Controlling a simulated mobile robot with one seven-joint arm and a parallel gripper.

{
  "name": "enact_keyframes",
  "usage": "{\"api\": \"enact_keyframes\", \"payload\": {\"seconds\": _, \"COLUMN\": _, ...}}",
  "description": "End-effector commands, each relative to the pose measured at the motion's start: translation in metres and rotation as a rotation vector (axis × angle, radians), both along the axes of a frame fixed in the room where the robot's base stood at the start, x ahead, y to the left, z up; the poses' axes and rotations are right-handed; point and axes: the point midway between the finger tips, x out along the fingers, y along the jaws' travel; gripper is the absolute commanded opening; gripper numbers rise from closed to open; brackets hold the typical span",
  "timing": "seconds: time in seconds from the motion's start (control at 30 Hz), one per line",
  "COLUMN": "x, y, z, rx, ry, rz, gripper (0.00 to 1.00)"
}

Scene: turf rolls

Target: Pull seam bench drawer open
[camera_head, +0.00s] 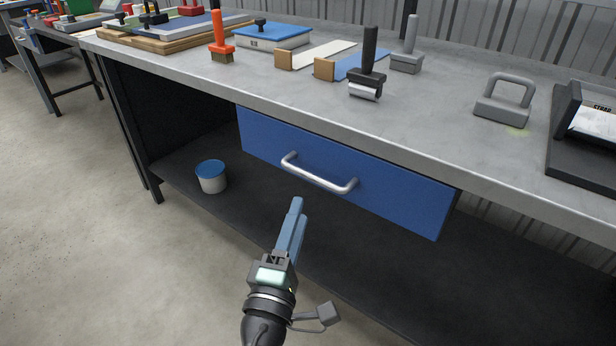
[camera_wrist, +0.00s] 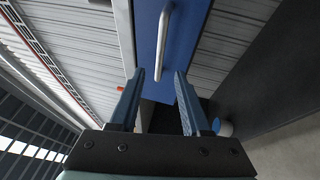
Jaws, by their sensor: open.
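The seam bench drawer (camera_head: 395,194) has a plain blue front under the grey bench top and looks closed. Its silver bar handle (camera_head: 318,178) runs across the middle of the front. In the wrist view the drawer front (camera_wrist: 190,40) and handle (camera_wrist: 162,42) stand ahead, between and beyond the fingertips. My gripper (camera_head: 297,207) is just below and in front of the handle, apart from it. In the wrist view its two blue fingers (camera_wrist: 160,72) are spread open with nothing between them.
The bench top (camera_head: 440,130) holds an orange-handled brush (camera_head: 221,42), a roller (camera_head: 366,75), a grey handled weight (camera_head: 503,98) and a black-framed unit (camera_head: 590,125). Open concrete floor lies at the left.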

Motion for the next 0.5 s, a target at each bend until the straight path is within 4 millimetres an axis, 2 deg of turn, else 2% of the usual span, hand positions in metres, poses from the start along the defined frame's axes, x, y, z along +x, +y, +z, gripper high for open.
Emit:
{"api": "enact_keyframes", "payload": {"seconds": 0.3, "x": 0.059, "y": -0.014, "z": 0.012, "rx": 0.001, "ry": -0.003, "rz": -0.003, "gripper": 0.47}}
{"api": "enact_keyframes", "payload": {"seconds": 0.5, "x": 0.083, "y": -0.020, "z": 0.016, "rx": 0.001, "ry": -0.001, "rz": -0.001, "gripper": 0.47}}
